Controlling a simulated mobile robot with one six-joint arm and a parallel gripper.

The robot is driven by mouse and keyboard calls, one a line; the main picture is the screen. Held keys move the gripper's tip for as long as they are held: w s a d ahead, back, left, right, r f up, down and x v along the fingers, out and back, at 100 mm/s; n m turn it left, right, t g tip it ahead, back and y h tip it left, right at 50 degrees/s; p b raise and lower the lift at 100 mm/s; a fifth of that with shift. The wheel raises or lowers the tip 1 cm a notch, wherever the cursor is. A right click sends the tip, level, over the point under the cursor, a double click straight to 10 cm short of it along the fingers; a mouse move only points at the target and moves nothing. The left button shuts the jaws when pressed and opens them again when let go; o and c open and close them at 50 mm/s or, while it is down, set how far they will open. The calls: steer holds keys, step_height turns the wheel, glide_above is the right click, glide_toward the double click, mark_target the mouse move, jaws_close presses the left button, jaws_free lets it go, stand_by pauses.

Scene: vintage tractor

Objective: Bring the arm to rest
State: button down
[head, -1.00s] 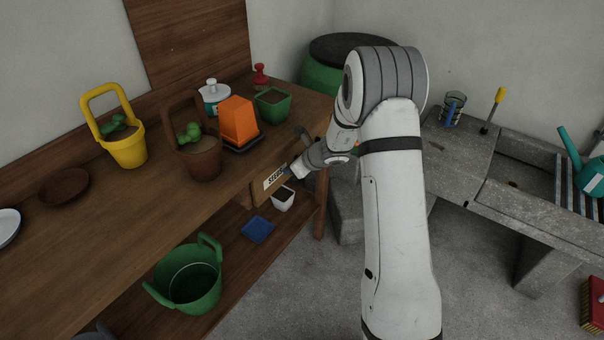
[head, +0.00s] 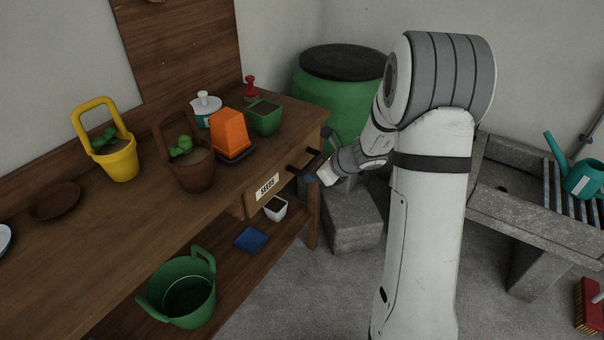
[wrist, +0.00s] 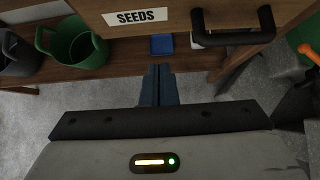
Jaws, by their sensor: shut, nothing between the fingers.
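My gripper (wrist: 158,85) is shut with nothing in it. In the wrist view its two dark fingers meet in front of the bench, below the drawer front. The wooden drawer (head: 262,193) carries a "SEEDS" label and also shows in the wrist view (wrist: 190,20). Its black handle (wrist: 232,38) is right of my fingers and apart from them in the wrist view. In the head view my arm reaches in from the right, with its wrist beside the bench's right end. My white arm hides part of the floor and stone sink behind it.
Potted plants, an orange pot (head: 230,132) and a green square pot (head: 264,118) stand on the bench. A green tub (head: 181,295), blue item (head: 251,239) and white pot (head: 276,208) are on the lower shelf. A green barrel (head: 330,95) and stone sink (head: 510,205) stand beyond.

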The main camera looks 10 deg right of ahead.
steer(key=shift+s+d+r, duration=0.1)
steer(key=shift+s+r, duration=0.1)
steer(key=shift+r, duration=0.05)
steer(key=s+a+r+n+g+p, duration=0.2)
steer(key=s+a+r+n, duration=0.2)
steer(key=s+r+n, duration=0.4)
steer(key=s+d+r+n+h+p, duration=0.2)
steer(key=s+r+n, duration=0.3)
steer(key=s+n, duration=0.4)
steer(key=s+d+r+n+g+h+p, duration=0.1)
steer(key=s+r+n+h, duration=0.3)
steer(key=s+n, duration=0.5)
steer(key=s+d+r+p, duration=0.1)
steer(key=s, duration=0.2)
steer(key=shift+s+d+r+n+g+h, duration=0.2)
steer(key=shift+s+r+n+g+h, duration=0.1)
steer(key=shift+s, duration=0.1)
